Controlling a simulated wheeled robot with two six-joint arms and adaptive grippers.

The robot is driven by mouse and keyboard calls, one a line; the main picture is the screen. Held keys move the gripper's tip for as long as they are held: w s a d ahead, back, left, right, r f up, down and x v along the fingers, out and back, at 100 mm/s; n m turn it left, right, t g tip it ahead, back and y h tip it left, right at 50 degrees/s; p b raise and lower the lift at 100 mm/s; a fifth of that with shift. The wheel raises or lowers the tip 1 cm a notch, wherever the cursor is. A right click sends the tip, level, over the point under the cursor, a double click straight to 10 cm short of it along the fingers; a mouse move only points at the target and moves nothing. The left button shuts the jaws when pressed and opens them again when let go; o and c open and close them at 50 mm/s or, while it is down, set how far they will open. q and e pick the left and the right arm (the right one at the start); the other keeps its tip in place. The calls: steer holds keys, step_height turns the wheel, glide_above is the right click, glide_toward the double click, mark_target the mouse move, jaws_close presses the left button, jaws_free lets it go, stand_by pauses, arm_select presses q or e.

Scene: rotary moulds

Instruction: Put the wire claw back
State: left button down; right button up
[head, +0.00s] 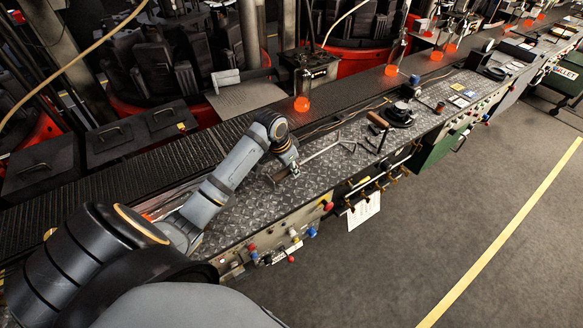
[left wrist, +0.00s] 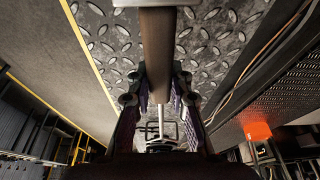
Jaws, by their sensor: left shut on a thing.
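The wire claw has a brown handle and a thin metal rod (head: 320,153) that ends in bent wire. My left gripper (head: 287,172) is shut on the handle, over the diamond-plate deck. In the left wrist view the handle (left wrist: 156,55) runs between the two fingers of the gripper (left wrist: 158,95), and the wire end (left wrist: 160,132) shows beyond them. The rod points right and away in the head view. I cannot tell whether the claw touches the deck. My right gripper is not in view.
A tool with a brown wooden handle (head: 378,120) stands farther right on the deck (head: 240,205). Hooks with a hanging paper (head: 363,210) are on the front edge. A glowing orange piece (head: 302,104) is on the dark conveyor behind. The floor (head: 430,240) in front is clear.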

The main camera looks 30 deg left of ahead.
arm_select(q)
steer(key=c, duration=1.2)
jaws_free()
steer(key=b+v, duration=0.1)
steer(key=v, duration=1.1)
steer(key=shift+r+b, duration=0.1)
steer(key=shift+b, duration=0.2)
